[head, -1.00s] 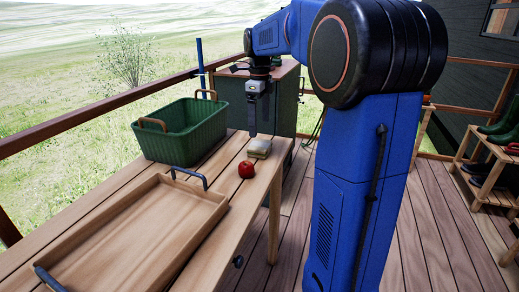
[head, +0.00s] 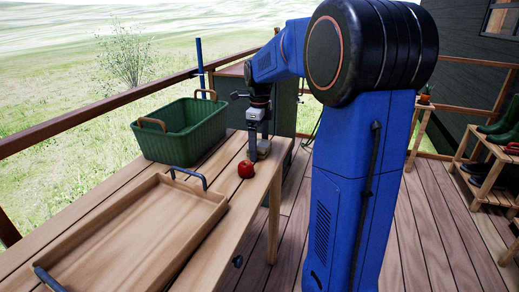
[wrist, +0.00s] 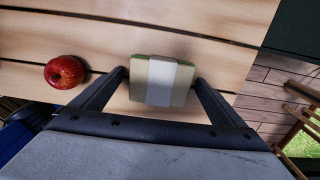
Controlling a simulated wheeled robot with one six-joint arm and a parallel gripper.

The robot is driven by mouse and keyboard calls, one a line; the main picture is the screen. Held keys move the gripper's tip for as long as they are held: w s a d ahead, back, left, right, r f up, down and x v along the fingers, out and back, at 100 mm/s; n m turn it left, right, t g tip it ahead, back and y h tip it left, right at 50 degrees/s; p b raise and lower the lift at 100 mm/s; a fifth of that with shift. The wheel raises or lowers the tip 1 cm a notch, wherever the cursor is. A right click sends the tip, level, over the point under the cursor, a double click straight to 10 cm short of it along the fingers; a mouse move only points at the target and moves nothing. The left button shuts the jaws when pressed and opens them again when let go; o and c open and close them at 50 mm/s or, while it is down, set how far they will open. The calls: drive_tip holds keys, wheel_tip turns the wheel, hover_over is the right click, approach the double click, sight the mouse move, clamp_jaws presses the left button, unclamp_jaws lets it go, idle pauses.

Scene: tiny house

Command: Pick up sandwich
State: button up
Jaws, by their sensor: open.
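The sandwich (wrist: 162,81) is a pale, wrapped block with green at its edges and a whitish band around the middle. It lies on the wooden table. In the wrist view my gripper (wrist: 160,76) is open, with one finger on each side of the sandwich. I cannot tell whether the fingers touch it. In the head view my gripper (head: 252,157) points down at the sandwich (head: 264,148) and partly hides it.
A red apple (head: 246,169) lies close by on the table (head: 245,210); it also shows in the wrist view (wrist: 65,72). A green basket (head: 180,146) stands behind left. A wooden tray (head: 130,235) lies at the front. The table's edge is close to the sandwich.

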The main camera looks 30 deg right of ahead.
drive_tip(key=c, duration=1.2)
drive_tip(key=shift+r, duration=0.1)
